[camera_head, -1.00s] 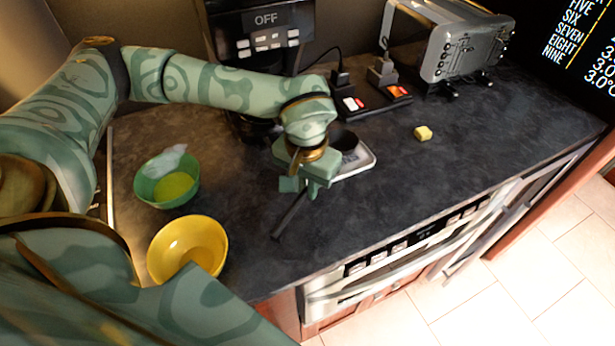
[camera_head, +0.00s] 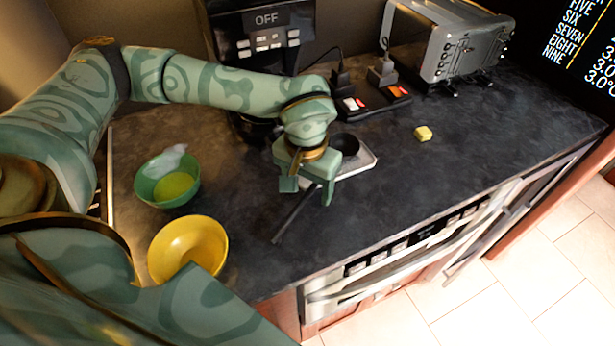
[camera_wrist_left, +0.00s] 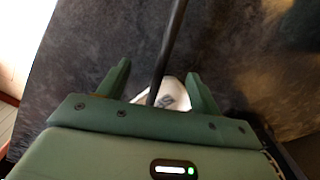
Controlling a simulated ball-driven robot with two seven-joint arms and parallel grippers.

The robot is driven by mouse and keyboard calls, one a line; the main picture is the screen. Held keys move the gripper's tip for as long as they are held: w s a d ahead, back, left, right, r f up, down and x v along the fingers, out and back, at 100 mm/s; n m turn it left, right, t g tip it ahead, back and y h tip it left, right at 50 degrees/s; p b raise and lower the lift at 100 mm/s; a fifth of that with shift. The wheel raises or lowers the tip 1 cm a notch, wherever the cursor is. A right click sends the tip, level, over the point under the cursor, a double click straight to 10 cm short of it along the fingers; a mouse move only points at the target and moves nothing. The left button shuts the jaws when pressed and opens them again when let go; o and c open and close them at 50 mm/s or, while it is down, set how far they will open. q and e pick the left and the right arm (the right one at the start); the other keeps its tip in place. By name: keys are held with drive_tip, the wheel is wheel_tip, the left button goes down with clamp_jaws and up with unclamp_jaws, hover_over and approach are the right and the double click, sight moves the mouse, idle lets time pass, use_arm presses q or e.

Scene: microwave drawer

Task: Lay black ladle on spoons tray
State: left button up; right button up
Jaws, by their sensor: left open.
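The black ladle (camera_head: 293,215) has its round bowl (camera_head: 346,143) over the pale spoons tray (camera_head: 366,162), and its handle reaches past the tray toward the counter's front. My gripper partly hides the tray and the middle of the handle. My left gripper (camera_head: 307,190) is open, its fingers apart on either side of the handle. In the left wrist view the handle (camera_wrist_left: 170,45) runs between the open fingers (camera_wrist_left: 160,82) without visible contact, and part of the white tray (camera_wrist_left: 172,94) shows behind it. My right gripper is not in view.
A green bowl (camera_head: 150,188) and a yellow bowl (camera_head: 188,236) stand at the left. A coffee machine (camera_head: 265,45) and a silver toaster (camera_head: 452,42) stand at the back. A small yellow block (camera_head: 423,133) lies to the right. The dark counter (camera_head: 430,180) at right is mostly clear.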

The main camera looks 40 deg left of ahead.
use_arm(q)
wheel_tip(320, 180, up, 16)
drive_tip(key=p, duration=0.3)
drive_tip(key=shift+s+r, duration=0.15)
drive_tip(key=shift+s, duration=0.1)
